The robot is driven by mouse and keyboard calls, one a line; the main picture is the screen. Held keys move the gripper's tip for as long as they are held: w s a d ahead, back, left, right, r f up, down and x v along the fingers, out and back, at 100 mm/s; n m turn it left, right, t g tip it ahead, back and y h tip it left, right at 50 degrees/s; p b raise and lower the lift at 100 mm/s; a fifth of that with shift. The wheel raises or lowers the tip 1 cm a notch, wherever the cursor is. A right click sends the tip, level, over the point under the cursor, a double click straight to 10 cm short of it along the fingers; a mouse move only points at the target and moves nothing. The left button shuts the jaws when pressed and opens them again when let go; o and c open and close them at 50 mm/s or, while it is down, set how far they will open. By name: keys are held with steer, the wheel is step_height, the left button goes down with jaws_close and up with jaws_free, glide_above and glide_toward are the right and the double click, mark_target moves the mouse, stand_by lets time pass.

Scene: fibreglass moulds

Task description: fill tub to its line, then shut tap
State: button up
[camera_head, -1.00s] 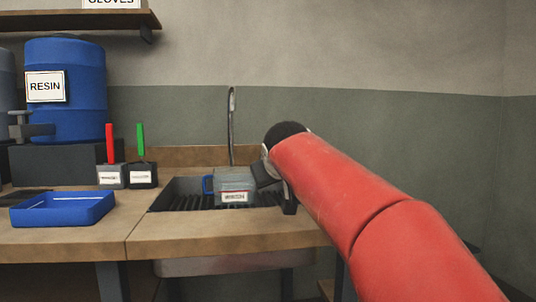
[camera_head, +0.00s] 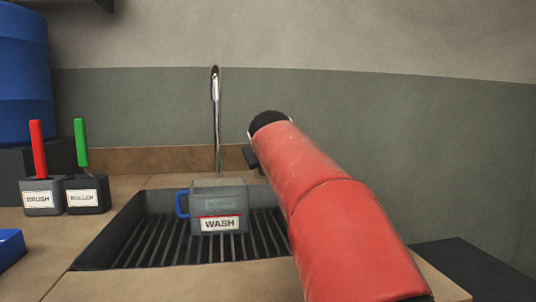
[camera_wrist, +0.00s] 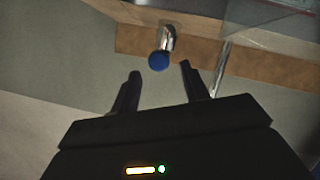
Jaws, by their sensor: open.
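The grey tub labelled WASH (camera_head: 205,203) stands upright on the black sink grate, its blue handle on the left. A red line shows just above its label. I cannot tell the water level inside. The chrome tap spout (camera_head: 217,125) rises behind the tub. In the wrist view, a blue tap knob (camera_wrist: 159,61) on a chrome stem sticks out from the wooden backboard. My gripper (camera_wrist: 160,72) is open, its two fingers on either side of the knob's line of sight; I see no contact. In the head view my red arm hides most of the gripper.
The sink grate (camera_head: 130,243) is set in the wooden worktop (camera_head: 45,240). Brush (camera_head: 40,196) and roller (camera_head: 86,194) holders stand left of the sink. Part of a blue tray (camera_head: 8,248) and a blue drum (camera_head: 22,80) show at the left edge.

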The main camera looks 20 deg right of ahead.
steer(key=p+x, duration=0.1)
steer(key=x, duration=0.4)
steer(key=shift+p, duration=0.3)
jaws_close()
